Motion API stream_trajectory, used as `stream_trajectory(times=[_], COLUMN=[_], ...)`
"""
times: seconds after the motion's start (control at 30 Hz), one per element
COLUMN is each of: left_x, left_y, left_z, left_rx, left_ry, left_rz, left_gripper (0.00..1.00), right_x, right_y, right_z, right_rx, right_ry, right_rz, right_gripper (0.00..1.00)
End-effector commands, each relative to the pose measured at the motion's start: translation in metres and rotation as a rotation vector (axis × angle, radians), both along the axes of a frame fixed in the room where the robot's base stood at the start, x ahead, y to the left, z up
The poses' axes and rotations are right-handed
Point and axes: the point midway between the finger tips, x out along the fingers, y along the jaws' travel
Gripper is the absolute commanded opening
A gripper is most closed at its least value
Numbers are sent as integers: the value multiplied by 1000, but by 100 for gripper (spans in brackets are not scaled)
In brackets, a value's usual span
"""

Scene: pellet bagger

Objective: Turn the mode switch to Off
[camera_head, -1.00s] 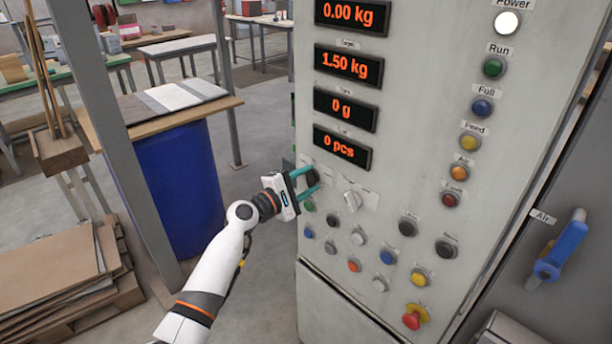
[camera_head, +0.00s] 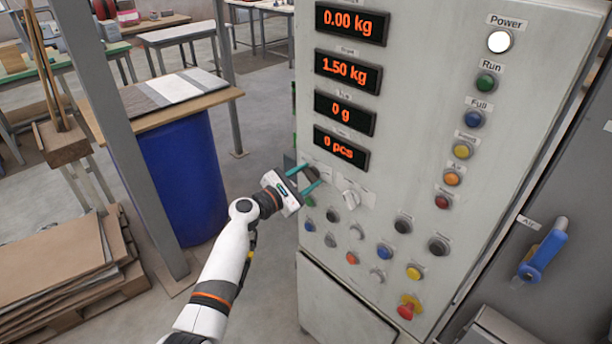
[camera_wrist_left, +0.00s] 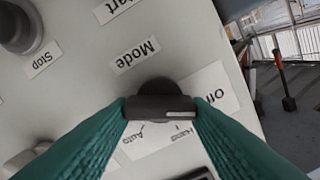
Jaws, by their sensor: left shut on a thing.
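The mode switch (camera_wrist_left: 160,107) is a dark knob with a grip bar on the pale panel, below the Mode label in the left wrist view. My left gripper (camera_wrist_left: 161,112) is shut on the bar, one teal finger on each end. The bar's white line is at its right end, on the side of the Off label (camera_wrist_left: 210,97). The Hand and Auto labels are below the knob. In the head view my left gripper (camera_head: 309,180) is at the panel's left edge, and the switch (camera_head: 311,174) is partly hidden between the fingers. My right gripper is not in view.
A dark Stop button (camera_wrist_left: 18,27) shows in the wrist view. A blue barrel (camera_head: 184,178) stands left of the arm.

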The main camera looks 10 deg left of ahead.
Motion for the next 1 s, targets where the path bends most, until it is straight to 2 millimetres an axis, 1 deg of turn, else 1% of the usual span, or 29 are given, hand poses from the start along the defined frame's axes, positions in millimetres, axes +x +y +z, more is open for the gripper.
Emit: stream_trajectory(times=[0.47,0.5,0.6,0.87,1.0], left_x=[0,0,0,0,-7], left_y=[0,0,0,0,5], left_z=[-2,-2,-2,-1,-2], left_rx=[-12,-12,-11,-9,-8], left_ry=[11,11,11,8,8], left_rz=[-1,-1,-1,0,1], left_gripper=[21,50,65,65,65], right_x=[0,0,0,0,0], right_y=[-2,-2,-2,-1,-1], right_z=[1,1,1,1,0], right_rx=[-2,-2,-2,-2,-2], right_ry=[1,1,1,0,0], right_rz=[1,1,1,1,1], right_gripper=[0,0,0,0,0])
